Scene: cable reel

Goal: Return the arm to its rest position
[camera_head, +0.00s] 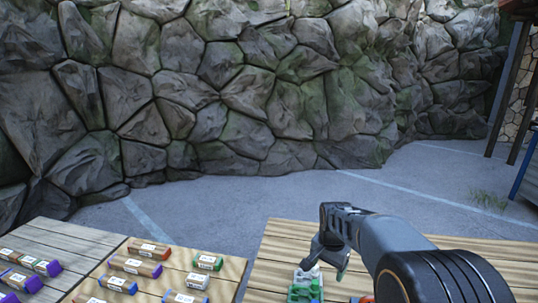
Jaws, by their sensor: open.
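My arm reaches in from the bottom right, and its wrist bends downward above the right wooden table (262,262). My gripper (327,264) hangs at the end, pointing down and open. A green and white item (304,287) stands on the table just below and left of the gripper. The picture does not clearly show whether the gripper touches it. No cable reel can be made out.
The left wooden tables (75,238) hold several small boxes, among them a red-ended one (149,250) and a green-ended one (208,261). A gap separates them from the right table. Behind are grey paving (240,205) and a stone wall (220,90). Posts (508,90) stand at right.

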